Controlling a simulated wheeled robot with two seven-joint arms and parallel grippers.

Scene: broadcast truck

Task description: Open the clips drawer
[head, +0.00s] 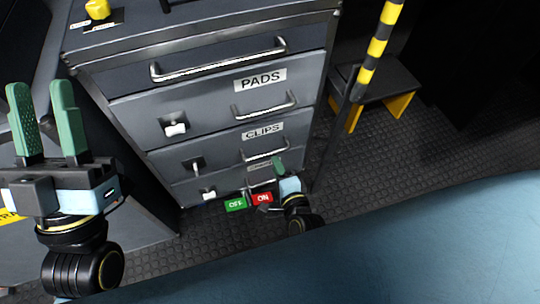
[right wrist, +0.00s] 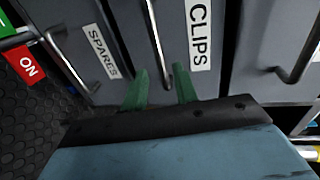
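The clips drawer (head: 222,150) is the grey front with the CLIPS label (head: 262,132), below the PADS drawer (head: 215,100). It looks shut. Its bar handle (head: 268,152) shows below the label; in the right wrist view the handle (right wrist: 153,35) stands left of the CLIPS label (right wrist: 199,30). A latch (head: 197,165) sits on its left part. My right gripper (head: 281,168) is low at the cabinet's right side; its green fingers (right wrist: 160,85) are apart and empty, with the handle's near end between them in view. Contact cannot be told. My left gripper (head: 42,100) is open and empty, left of the cabinet.
The SPARES drawer (right wrist: 85,25) lies below the clips drawer. A green sign (head: 236,204) and red ON sign (head: 262,198) are near the cabinet's foot. A striped post (head: 378,48) and step (head: 385,82) stand right. Dark studded floor (head: 420,135) is clear there.

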